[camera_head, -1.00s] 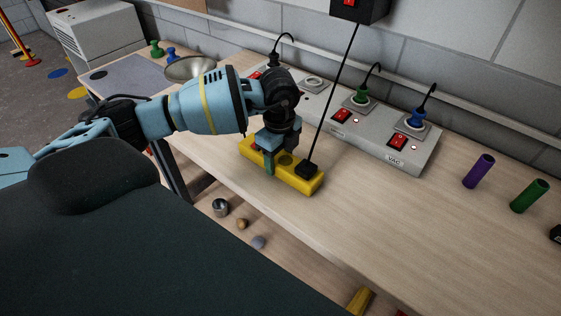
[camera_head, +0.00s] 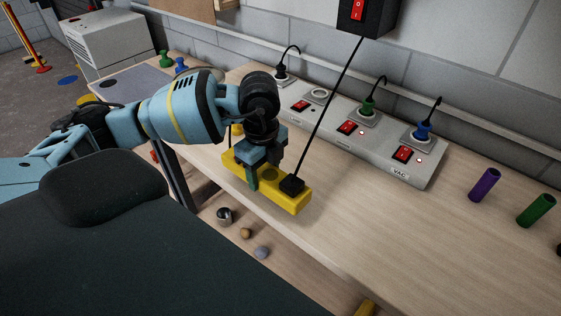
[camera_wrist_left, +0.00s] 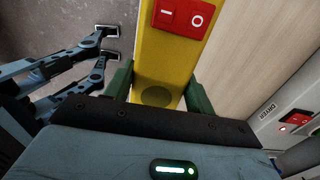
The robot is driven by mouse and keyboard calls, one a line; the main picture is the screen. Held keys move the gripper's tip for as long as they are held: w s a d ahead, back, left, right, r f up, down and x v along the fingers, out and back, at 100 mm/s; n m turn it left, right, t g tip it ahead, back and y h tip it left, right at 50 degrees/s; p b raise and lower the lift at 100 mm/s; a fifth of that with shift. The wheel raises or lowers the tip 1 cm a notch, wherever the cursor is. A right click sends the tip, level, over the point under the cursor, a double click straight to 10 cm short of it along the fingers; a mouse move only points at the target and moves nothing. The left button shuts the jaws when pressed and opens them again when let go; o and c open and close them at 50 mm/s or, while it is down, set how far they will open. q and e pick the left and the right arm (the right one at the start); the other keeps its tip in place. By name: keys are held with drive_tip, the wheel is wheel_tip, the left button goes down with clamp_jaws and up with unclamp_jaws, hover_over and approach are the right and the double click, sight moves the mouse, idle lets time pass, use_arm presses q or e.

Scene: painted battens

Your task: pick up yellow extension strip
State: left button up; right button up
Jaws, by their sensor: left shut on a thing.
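The yellow extension strip (camera_head: 296,203) is near the front edge of the bench, with a black plug (camera_head: 292,185) in its right end. A cord runs from that plug up to a black switch box (camera_head: 362,25) on the wall. My left gripper (camera_head: 264,170) is shut across the strip near its middle. In the left wrist view its green fingers (camera_wrist_left: 158,94) press both sides of the strip (camera_wrist_left: 160,65), which bears a red rocker switch (camera_wrist_left: 181,16). I cannot tell whether the strip touches the bench. My right gripper is not in view.
A grey socket panel (camera_head: 385,164) with red switches and several plugs runs along the back of the bench. The bench (camera_head: 390,240) front right is clear. A metal cup (camera_head: 224,215) lies below the bench edge.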

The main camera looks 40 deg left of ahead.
use_arm(q)
drive_tip(key=s+a, duration=0.1)
drive_tip(key=s, duration=0.8)
drive_tip(key=shift+a+r, duration=0.2)
drive_tip(key=shift+r, duration=0.25)
